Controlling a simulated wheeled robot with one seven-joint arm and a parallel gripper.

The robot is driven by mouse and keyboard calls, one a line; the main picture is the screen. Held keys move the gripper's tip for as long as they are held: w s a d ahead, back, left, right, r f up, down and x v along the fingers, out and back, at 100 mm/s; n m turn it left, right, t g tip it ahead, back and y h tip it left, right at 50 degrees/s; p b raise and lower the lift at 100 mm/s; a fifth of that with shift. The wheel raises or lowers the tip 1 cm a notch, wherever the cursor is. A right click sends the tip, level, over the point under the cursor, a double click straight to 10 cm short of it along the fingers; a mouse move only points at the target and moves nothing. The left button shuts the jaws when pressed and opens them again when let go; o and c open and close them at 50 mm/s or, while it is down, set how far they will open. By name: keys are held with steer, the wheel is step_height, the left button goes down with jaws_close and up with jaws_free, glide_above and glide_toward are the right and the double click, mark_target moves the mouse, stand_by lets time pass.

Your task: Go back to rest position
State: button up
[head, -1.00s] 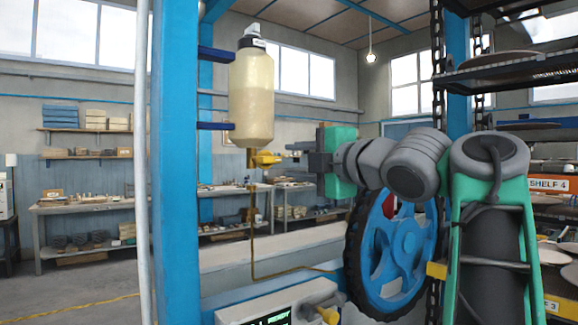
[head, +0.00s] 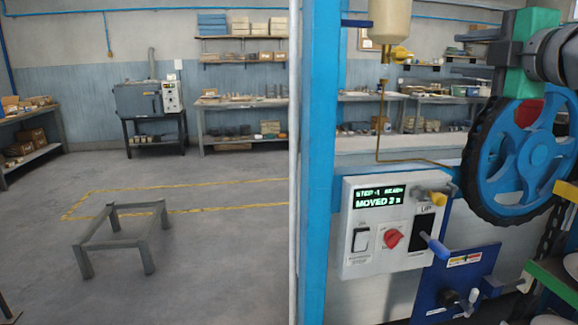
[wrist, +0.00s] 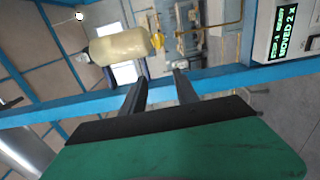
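My gripper (wrist: 158,75) is open and empty in the wrist view. Its two dark fingers stand apart, with the green gripper body (wrist: 180,148) below them.
A low grey frame (head: 120,232) stands on the floor at left. Much of the floor there is clear.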

steer(key=w+a+f+m+g+h+p, duration=0.2)
steer(key=w+f+m+p, duration=0.25)
steer(key=f+m, duration=0.25)
steer(key=s+a+f+m+g+p, duration=0.1)
steer(key=a+f+m+g+p, duration=0.2)
steer(key=f, duration=0.6)
steer(key=s+a+f+m+g+p, duration=0.15)
steer(key=a+f+m, duration=0.25)
steer(key=f, duration=0.5)
steer(key=s+a+f+m+g+p, duration=0.1)
steer(key=s+a+f+m+g, duration=0.1)
steer(key=s+f, duration=0.7)
steer(key=s+a+f+m+g+h+p, duration=0.1)
steer(key=s+a+f+m+g, duration=0.2)
steer(key=f, duration=0.9)
steer(key=s+m+g, duration=0.1)
steer(key=s+g, duration=0.2)
steer(key=s, duration=0.2)
steer(key=shift+s+a+f, duration=0.15)
steer(key=shift+s+f, duration=0.2)
steer(key=shift+f, duration=0.05)
